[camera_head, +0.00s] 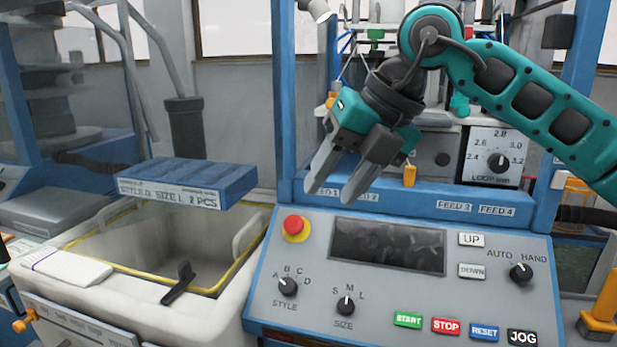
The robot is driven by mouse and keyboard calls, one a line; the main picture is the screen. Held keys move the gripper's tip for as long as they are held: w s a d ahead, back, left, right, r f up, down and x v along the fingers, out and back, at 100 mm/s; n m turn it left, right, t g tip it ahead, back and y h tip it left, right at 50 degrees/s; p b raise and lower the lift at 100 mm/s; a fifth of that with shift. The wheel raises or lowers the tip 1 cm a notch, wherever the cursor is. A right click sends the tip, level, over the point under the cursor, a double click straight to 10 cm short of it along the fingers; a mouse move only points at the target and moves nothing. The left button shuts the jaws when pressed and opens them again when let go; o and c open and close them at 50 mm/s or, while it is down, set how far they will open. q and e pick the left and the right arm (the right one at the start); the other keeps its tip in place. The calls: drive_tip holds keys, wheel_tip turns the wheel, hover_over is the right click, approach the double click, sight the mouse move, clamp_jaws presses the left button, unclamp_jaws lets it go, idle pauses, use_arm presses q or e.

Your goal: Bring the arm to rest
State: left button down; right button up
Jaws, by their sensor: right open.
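My right arm (540,100) comes in from the upper right in teal and black. Its gripper (332,190) is open and empty, with two grey fingers pointing down and left. It hangs in front of the blue feed rail and above the control panel (400,222). I cannot tell whether the fingertips touch anything. My left gripper is not in view.
The panel carries a red emergency button (295,227), a dark screen (388,246), style (288,286) and size (345,305) knobs, and several push buttons. At the left stands an open white bin (150,305) with a blue labelled slab (188,183) at its back. A blue post (286,90) rises beside the arm.

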drive_tip(key=s+a+r+n+g+y, duration=0.15)
drive_tip(key=s+a+g+y, duration=0.35)
drive_tip(key=s+a+y, duration=0.6)
drive_tip(key=w+d+m+t, duration=0.5)
drive_tip(key=m+t, duration=0.6)
drive_tip(key=w+d+m+t, duration=0.5)
drive_tip(key=m+t, duration=0.6)
drive_tip(key=m, duration=0.1)
drive_tip(key=w+d+f+m+t+h, duration=0.1)
drive_tip(key=w+d+f+m+h, duration=0.1)
drive_tip(key=d+f+m+h, duration=0.65)
drive_tip(key=s+d+f+m+g+h, duration=0.3)
drive_tip(key=s+f+g+h, duration=0.15)
drive_tip(key=f, duration=0.55)
drive_tip(key=s+d+f+m+g+h, duration=0.3)
drive_tip(key=s+d+f+g, duration=0.15)
drive_tip(key=f, duration=0.65)
drive_tip(key=s+d+f+g, duration=0.1)
drive_tip(key=s+f+g, duration=0.35)
drive_tip(key=s, duration=0.45)
drive_tip(key=s+d+f+g, duration=0.1)
drive_tip(key=s+f+g, duration=0.2)
drive_tip(key=s+f, duration=0.35)
drive_tip(key=w+a+f+t+y, duration=0.1)
drive_tip(key=w+a+f+t, duration=0.2)
drive_tip(key=w+f+t, duration=0.2)
wheel_tip(320, 180, down, 3)
drive_tip(key=shift+w+r+t+y, duration=0.1)
drive_tip(key=shift+w+t+y, duration=0.2)
drive_tip(key=shift+t, duration=0.65)
